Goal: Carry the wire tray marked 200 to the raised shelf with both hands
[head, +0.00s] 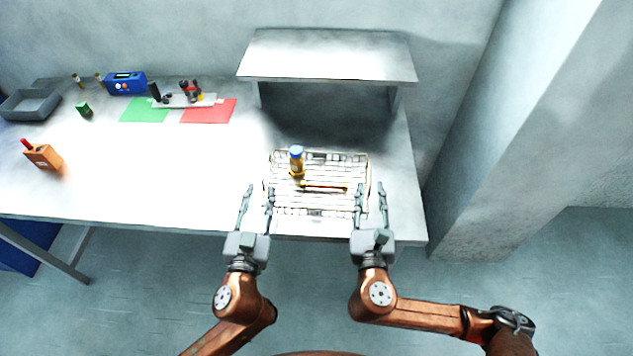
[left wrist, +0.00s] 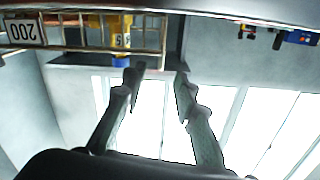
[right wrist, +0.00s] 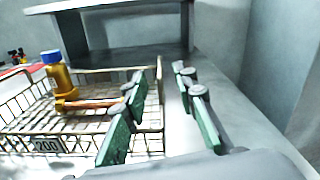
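The wire tray (head: 318,212) lies on the bench below the raised shelf (head: 328,58). Its tag marked 200 shows in the right wrist view (right wrist: 48,146) and upside down in the left wrist view (left wrist: 25,32). A yellow bottle with a blue cap (head: 296,162) stands in it, beside a long thin tool (head: 323,187). My left gripper (head: 260,190) is open at the tray's left side. My right gripper (head: 371,187) is open, its fingers on either side of the tray's right wall. I cannot tell whether the fingers touch the wire.
Left on the bench are a green mat (head: 145,110), a red mat (head: 208,112), a blue device (head: 126,83), a grey bin (head: 30,104) and an orange block (head: 43,156). The shelf top looks empty. A wall pillar (head: 500,130) stands right of the bench.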

